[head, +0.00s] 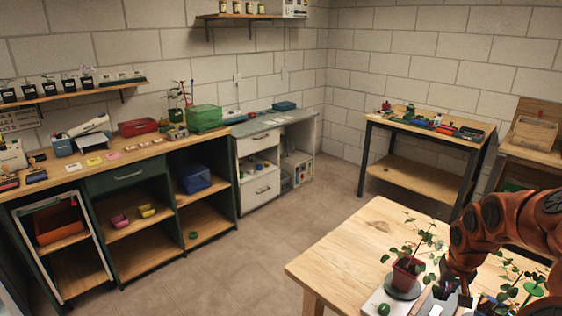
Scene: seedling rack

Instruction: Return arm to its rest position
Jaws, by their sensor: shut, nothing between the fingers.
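My orange arm comes in at the right edge, over the near wooden table (350,235). My gripper (455,288) points down low in the picture, just right of a potted plant. Its fingertips are small and crowded by dark items behind and below, but it looks shut and empty. The plant stands in a red pot (408,270) on a round grey base. A green round item (383,309) sits on a white plate by it. More leafy plants (530,288) show right of my gripper, partly hidden by my arm.
A long workbench (125,157) with open shelves lines the left wall. A second wooden table (420,128) with small tools stands at the back right, beside a wooden box (535,132). The floor (290,220) between them is clear, as is the near table's left part.

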